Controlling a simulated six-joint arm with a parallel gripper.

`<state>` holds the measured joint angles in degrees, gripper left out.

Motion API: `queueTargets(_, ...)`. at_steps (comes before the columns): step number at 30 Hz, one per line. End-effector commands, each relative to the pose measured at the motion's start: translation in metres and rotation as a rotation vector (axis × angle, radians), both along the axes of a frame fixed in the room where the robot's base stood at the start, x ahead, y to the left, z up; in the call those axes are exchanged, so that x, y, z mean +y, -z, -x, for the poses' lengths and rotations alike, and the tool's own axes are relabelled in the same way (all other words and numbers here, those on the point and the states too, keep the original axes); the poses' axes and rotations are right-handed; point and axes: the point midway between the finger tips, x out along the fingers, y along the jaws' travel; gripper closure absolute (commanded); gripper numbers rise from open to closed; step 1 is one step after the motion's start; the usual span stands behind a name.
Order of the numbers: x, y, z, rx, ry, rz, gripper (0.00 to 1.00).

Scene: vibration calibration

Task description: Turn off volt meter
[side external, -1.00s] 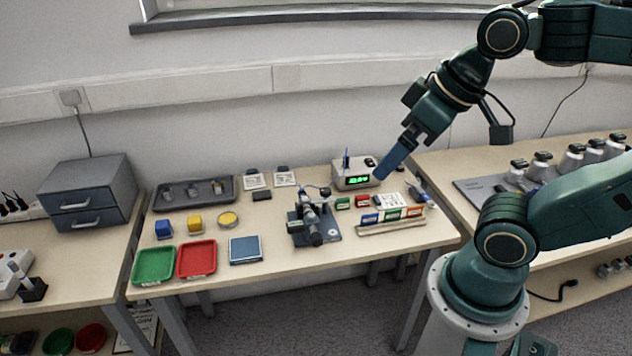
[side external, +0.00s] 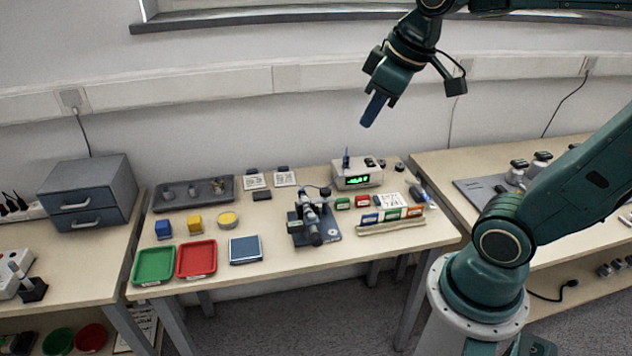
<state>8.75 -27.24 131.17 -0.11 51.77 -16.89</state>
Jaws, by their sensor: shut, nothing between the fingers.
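The volt meter (side external: 352,183) is a small light-grey box at the back right of the middle table. Its dark display shows lit green digits, too small to read. Knobs or switches sit on its top, and a blue upright piece stands at its left side. My gripper (side external: 370,121) has blue fingers that are shut and empty. It hangs in the air above the volt meter, clear of it, pointing down and slightly left.
A microscope-like device (side external: 313,222) stands left of and in front of the meter. Small red and green blocks and a holder with coloured cards (side external: 392,223) lie in front of it. The wall is close behind. Green (side external: 154,265) and red (side external: 197,259) trays lie at the front left.

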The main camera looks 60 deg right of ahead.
Motion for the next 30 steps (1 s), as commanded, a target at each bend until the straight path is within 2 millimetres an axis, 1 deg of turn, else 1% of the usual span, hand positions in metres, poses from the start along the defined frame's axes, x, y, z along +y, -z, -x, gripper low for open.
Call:
queueTargets(1,-0.006,-0.001,-0.008,0.012,-0.007,0.010,1.00)
queueTargets(3,-0.014,-0.002,-0.019,0.025,-0.025,0.025,1.00)
queueTargets(8,-0.034,-0.003,-0.042,0.055,-0.066,0.057,1.00)
queueTargets(14,-0.063,0.000,-0.070,0.094,-0.119,0.092,1.00)
queueTargets(23,-0.114,0.013,-0.107,0.152,-0.200,0.134,1.00)
queueTargets(30,-0.160,0.032,-0.131,0.199,-0.266,0.158,1.00)
